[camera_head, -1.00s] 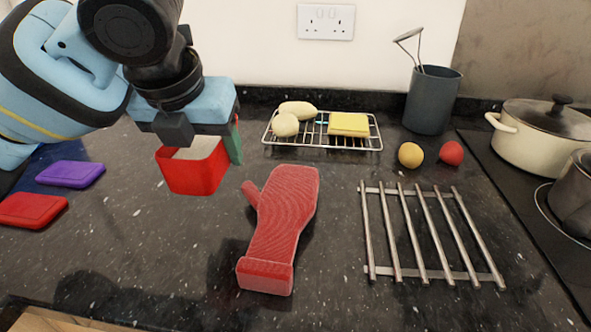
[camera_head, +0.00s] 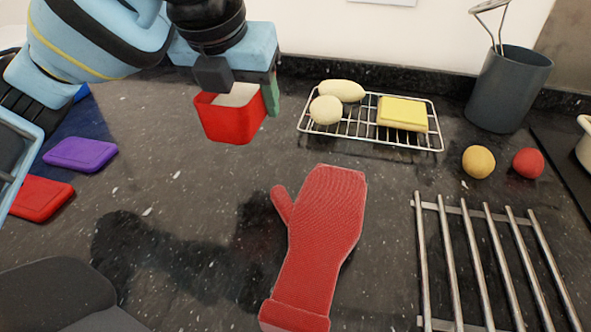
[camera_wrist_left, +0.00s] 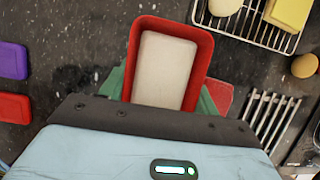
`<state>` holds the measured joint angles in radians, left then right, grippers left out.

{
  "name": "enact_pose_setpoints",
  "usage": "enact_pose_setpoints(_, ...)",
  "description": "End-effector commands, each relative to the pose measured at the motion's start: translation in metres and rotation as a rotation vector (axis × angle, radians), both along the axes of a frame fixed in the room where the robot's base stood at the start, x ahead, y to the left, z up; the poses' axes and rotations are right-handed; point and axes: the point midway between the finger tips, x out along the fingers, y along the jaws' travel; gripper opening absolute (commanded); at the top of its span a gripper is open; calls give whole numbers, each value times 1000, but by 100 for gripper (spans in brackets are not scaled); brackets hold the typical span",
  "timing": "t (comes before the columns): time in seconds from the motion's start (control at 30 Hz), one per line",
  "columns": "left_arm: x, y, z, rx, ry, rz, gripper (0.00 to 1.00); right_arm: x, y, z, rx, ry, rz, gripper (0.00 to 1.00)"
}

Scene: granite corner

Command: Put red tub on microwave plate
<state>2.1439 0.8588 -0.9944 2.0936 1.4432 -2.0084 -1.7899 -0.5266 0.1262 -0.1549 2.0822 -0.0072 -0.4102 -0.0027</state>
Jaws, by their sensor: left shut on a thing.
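The red tub (camera_head: 232,120) is an open box with a white block (camera_wrist_left: 162,70) inside. My left gripper (camera_head: 240,92) is shut on it and holds it above the dark counter, left of the wire rack. In the left wrist view the red tub (camera_wrist_left: 143,27) sits between the green fingers of the left gripper (camera_wrist_left: 165,88). No microwave or microwave plate shows in these views. My right gripper is not in view.
A red oven glove (camera_head: 320,225) lies mid-counter. A wire rack (camera_head: 355,128) holds a yellow sponge (camera_head: 403,113) and pale oval items. A metal trivet (camera_head: 482,262), two balls and a grey pot (camera_head: 508,90) are right. Purple (camera_head: 80,154) and red (camera_head: 40,199) lids lie left.

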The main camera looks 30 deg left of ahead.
Motion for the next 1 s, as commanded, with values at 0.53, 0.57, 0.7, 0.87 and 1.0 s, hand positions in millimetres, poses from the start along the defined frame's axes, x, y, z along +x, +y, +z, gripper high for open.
enact_pose_setpoints(0.53,0,0,-50,0,0,0,30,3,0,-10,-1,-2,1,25)
enact_pose_setpoints(0.57,0,0,-51,0,0,0,30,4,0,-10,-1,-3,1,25)
enact_pose_setpoints(0.7,0,1,-66,2,3,2,30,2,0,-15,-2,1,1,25)
enact_pose_setpoints(0.87,0,1,-92,2,3,1,30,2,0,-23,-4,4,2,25)
enact_pose_setpoints(1.0,0,1,-101,0,1,1,30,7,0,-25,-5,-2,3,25)
